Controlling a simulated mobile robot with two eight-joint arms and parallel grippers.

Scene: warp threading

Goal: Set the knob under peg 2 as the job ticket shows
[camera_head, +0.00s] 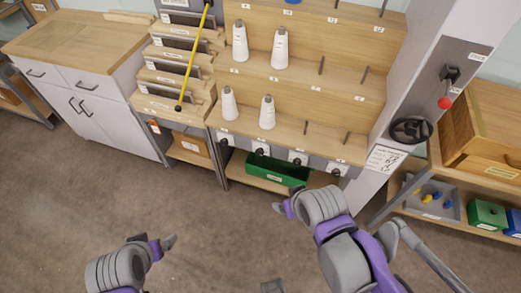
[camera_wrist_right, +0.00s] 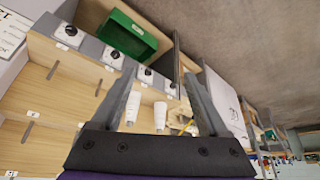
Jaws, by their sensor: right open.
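Several dark knobs on white plates line the rack's front rail, among them the second from the left (camera_head: 260,152) and the rightmost (camera_head: 337,172). They also show in the right wrist view, including one knob (camera_wrist_right: 113,55). Peg number labels are too small to read. The job ticket (camera_head: 385,158) is a white sheet on the grey post right of the knobs; its print is unreadable. My right gripper (camera_head: 280,207) is open and empty, in front of and below the rail; its open fingers frame the right wrist view (camera_wrist_right: 162,75). My left gripper (camera_head: 171,242) is low over the floor, apart from everything.
White cones (camera_head: 239,45) stand on the rack's left pegs; right pegs are bare. A green bin (camera_head: 277,170) sits under the rail. A yellow rod (camera_head: 192,60) slants at the left. A black handwheel (camera_head: 411,130) and a red-knobbed lever (camera_head: 445,102) are on the post. Floor in front is clear.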

